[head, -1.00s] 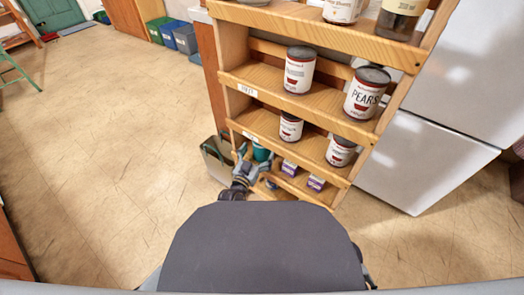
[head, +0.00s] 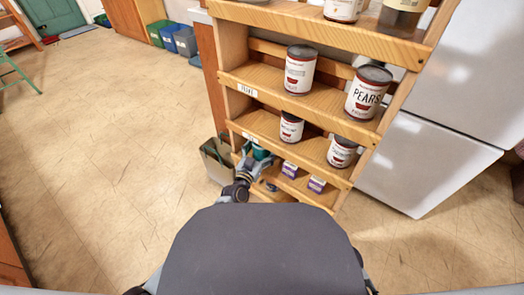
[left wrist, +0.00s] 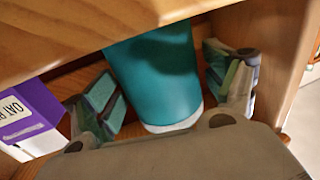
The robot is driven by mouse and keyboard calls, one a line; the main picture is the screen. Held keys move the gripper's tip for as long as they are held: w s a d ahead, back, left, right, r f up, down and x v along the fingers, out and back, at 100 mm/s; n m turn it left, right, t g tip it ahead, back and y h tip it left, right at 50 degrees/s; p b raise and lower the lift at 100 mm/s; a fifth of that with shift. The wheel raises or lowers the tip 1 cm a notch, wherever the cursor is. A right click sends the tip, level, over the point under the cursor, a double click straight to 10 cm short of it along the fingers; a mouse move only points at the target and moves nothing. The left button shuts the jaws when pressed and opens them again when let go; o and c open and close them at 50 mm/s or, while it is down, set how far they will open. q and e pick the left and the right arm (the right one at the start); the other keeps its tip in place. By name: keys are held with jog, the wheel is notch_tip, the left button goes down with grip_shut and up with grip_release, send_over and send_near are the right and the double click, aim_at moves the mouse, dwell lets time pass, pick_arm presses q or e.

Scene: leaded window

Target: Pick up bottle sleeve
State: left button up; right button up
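The bottle sleeve appears to be the teal cylinder (left wrist: 158,75) with a pale lower rim, on the bottom shelf in the left wrist view. Its far end is hidden under the shelf board above. In the head view only a small teal part (head: 260,153) shows behind my gripper. My left gripper (left wrist: 168,88) is open, with one finger on each side of the teal cylinder, close to its sides; I cannot tell whether the pads touch it. In the head view my left gripper (head: 253,165) reaches into the left end of the bottom shelf. My right gripper is not in view.
A purple and white carton (left wrist: 28,115) stands just left of the gripper. The wooden shelf unit (head: 290,112) carries several cans above, including a pears can (head: 367,92). A grey-green bin (head: 217,160) stands left of it. The floor (head: 100,150) to the left is clear.

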aim_at(258, 148)
pick_arm(q)
jog(key=c, duration=0.7)
jog(key=shift+r, duration=0.1)
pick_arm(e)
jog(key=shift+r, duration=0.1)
pick_arm(q)
jog(key=shift+r+p, duration=1.45)
jog(key=shift+r, duration=0.35)
jog(key=shift+p+v, duration=2.95)
jog(key=shift+v, duration=6.1)
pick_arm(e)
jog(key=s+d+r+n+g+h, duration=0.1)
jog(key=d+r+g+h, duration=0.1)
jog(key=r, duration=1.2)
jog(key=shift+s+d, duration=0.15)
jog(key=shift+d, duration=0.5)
